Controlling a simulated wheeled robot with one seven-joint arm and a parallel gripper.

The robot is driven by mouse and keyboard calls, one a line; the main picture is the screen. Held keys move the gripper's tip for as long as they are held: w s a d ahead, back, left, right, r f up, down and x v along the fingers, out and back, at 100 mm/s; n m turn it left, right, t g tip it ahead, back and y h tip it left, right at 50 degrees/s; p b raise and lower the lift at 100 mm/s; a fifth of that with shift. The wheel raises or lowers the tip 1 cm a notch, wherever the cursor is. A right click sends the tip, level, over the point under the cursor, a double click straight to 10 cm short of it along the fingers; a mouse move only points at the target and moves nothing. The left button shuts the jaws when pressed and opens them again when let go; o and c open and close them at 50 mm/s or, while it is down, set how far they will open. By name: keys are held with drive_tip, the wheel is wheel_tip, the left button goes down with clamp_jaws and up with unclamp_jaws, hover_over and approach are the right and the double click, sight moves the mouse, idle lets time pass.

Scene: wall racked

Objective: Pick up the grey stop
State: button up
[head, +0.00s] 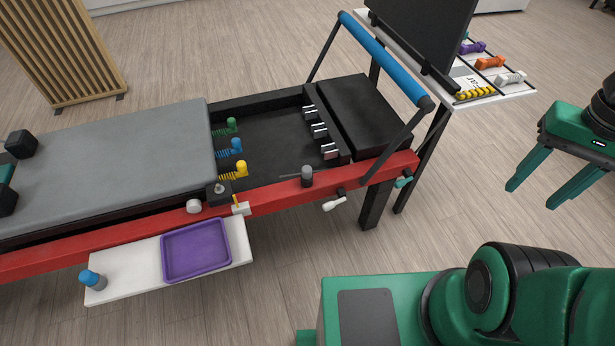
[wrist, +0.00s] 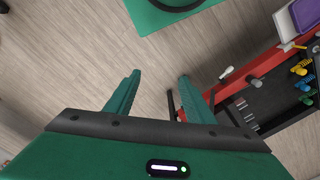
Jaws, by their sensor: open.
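The grey stop (head: 306,175) is a small upright grey cylinder on the red rail (head: 270,196) of the reformer, near its right end, with a thin rod pointing left from it. It also shows in the wrist view (wrist: 255,83) at the right. My gripper (head: 531,197) is open and empty, well to the right of the stop and apart from it. In the wrist view my gripper's fingers (wrist: 160,76) point over bare floor.
A blue padded bar (head: 384,58) stands on posts beyond the stop. A white shelf with a purple tray (head: 195,250) and a blue-topped stop (head: 92,280) is at lower left. Coloured springs (head: 236,147) lie behind the rail. Small dumbbells (head: 490,62) sit on a rack at upper right.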

drive_tip(key=w+f, duration=0.3)
drive_tip(key=w, duration=0.3)
drive_tip(key=m+t+y, duration=0.8)
drive_tip(key=m+y, duration=0.8)
drive_tip(key=m, duration=0.1)
approach(311, 172)
drive_tip(key=x, duration=0.5)
drive_tip(key=shift+t, duration=0.4)
drive_tip(key=w+a, duration=0.1)
drive_tip(key=a, duration=0.1)
drive_tip(key=w+a+f, duration=0.1)
drive_tip(key=w+a, duration=0.1)
drive_tip(key=shift+a, duration=0.15)
drive_tip(key=shift+x, duration=2.75)
drive_tip(key=shift+s, duration=0.1)
drive_tip(key=c, duration=1.2)
